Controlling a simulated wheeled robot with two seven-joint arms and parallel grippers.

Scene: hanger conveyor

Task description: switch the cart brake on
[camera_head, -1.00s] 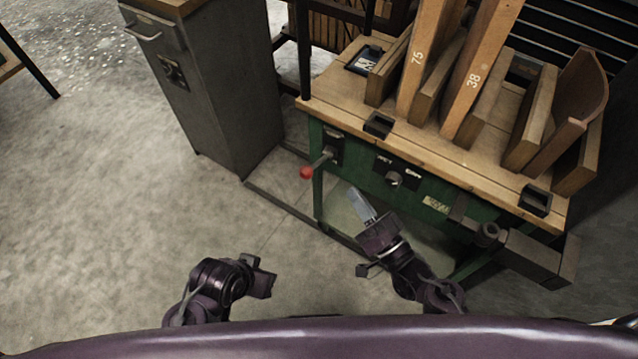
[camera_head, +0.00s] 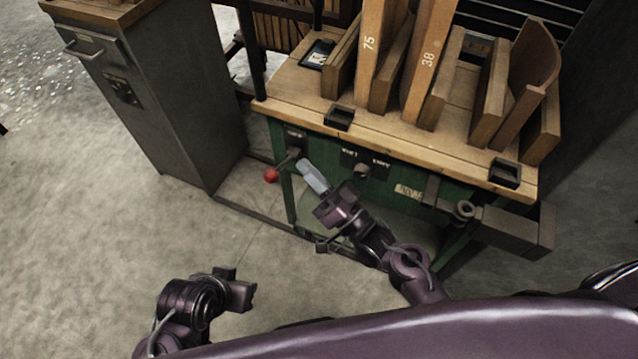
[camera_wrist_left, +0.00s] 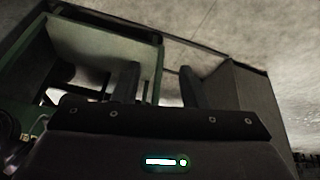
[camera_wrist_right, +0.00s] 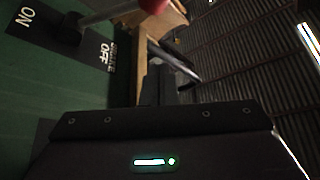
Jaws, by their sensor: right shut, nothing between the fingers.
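The brake lever (camera_head: 271,175) is a metal rod with a red ball knob, sticking out from the left of the cart's green front. In the right wrist view, its rod (camera_wrist_right: 110,12) and part of the red knob (camera_wrist_right: 153,4) show at the top, beside a black plate marked ON and OFF (camera_wrist_right: 106,53). My right gripper (camera_head: 303,165) is shut and empty, its tips just right of the lever in the head view; I cannot tell whether they touch it. My left gripper (camera_head: 243,285) is open and empty, low over the floor.
The cart's wooden top (camera_head: 300,90) carries upright boards marked 75 and 38. A second control (camera_head: 362,170) sits right of the lever, and a grey block (camera_head: 515,230) juts out at right. A grey cabinet (camera_head: 170,110) stands left. The floor at left is clear.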

